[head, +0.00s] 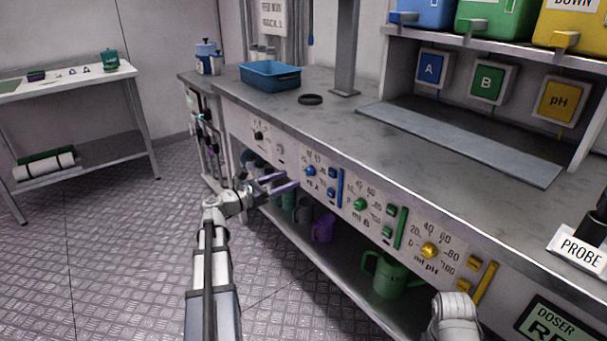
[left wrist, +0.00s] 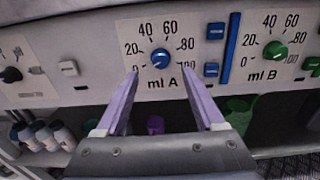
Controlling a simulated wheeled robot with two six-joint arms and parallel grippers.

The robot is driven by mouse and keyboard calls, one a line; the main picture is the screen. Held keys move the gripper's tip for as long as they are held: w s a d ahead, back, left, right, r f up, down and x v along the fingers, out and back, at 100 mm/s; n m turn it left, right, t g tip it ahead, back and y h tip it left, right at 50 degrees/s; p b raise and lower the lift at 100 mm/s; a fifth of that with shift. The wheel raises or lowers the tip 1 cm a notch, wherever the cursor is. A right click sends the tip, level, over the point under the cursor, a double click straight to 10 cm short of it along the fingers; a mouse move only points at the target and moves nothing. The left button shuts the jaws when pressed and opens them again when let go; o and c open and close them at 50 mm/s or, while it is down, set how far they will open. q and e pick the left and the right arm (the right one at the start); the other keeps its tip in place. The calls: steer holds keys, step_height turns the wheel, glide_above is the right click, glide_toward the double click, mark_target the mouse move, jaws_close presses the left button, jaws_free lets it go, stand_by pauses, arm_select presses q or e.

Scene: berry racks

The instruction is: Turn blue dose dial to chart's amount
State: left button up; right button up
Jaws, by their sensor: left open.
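The blue dose dial (head: 310,171) sits on the front panel of the bench, on a white plate marked "ml A". Part of a chart (head: 272,18) hangs at the back, reading "FEED BODY RACK 1" as best I can tell. My right gripper is not visible.
Blue buttons and a blue bar (left wrist: 231,48) stand right of the dial. A green dial (head: 360,205) and a yellow dial (head: 429,250) lie further right. A blue tray (head: 270,84) rests on the bench. Jugs stand on the shelf below.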

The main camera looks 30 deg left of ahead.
mark_target(307, 172)
arm_select(q)
steer(key=x, duration=0.7)
jaws_close()
stand_by(0.6)
